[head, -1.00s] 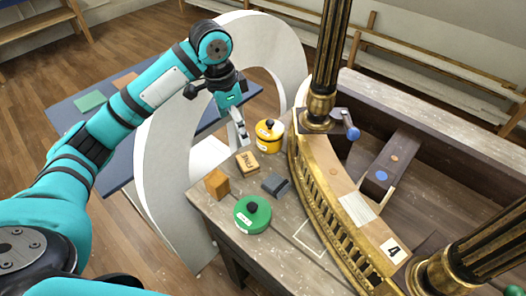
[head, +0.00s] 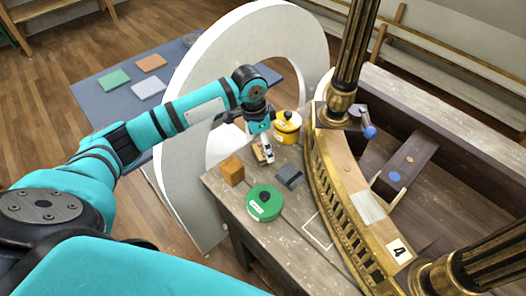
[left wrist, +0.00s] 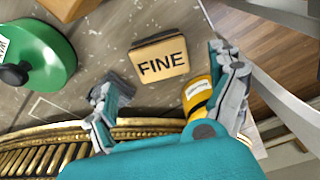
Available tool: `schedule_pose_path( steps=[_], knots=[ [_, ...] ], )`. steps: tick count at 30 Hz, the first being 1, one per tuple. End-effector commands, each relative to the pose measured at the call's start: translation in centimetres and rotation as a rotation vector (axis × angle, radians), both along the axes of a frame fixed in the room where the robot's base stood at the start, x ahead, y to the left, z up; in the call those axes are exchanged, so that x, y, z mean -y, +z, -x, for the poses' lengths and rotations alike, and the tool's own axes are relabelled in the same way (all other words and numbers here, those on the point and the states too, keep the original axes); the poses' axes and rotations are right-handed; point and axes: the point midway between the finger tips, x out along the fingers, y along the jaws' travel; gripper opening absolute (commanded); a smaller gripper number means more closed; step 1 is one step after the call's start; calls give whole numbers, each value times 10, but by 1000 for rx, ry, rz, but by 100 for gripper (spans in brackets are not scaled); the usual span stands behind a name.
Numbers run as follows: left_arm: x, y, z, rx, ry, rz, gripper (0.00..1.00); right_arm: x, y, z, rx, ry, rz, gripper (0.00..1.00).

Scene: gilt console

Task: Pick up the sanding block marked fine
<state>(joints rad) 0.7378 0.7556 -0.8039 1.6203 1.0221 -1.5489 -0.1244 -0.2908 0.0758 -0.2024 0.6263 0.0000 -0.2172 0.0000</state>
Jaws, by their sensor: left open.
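The sanding block marked FINE (left wrist: 160,57) is a tan block with black letters. It lies on the worn wooden bench, and in the left wrist view it sits between my open left fingers, a little ahead of their tips. In the head view the block (head: 258,155) is partly hidden behind my left gripper (head: 266,152). My left gripper also shows in the left wrist view (left wrist: 170,85), open and empty, above the block. My right gripper is not in view.
A yellow tin (head: 287,128) stands close behind the block. A wooden cube (head: 232,171), a dark grey block (head: 290,177) and a green tin (head: 264,204) are nearby. The gilt curved rail (head: 335,195) bounds the bench's right side. A white arch (head: 190,100) stands at left.

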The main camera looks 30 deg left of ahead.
Motion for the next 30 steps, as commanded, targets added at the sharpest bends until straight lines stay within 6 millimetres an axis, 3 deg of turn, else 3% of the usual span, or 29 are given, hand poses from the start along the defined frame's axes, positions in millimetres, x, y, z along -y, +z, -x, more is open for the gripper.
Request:
schedule_pose_path(
  steps=[4,9,17,30],
  knots=[
    [-3,-21,1,-7,2,-2,92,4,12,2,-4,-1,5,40],
    [-1,-42,-2,-2,0,-2,92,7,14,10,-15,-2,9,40],
    [-1,-45,-3,-1,-1,-2,92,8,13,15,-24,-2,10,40],
    [-1,-45,-3,-1,0,-2,36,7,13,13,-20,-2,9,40]
  ],
)
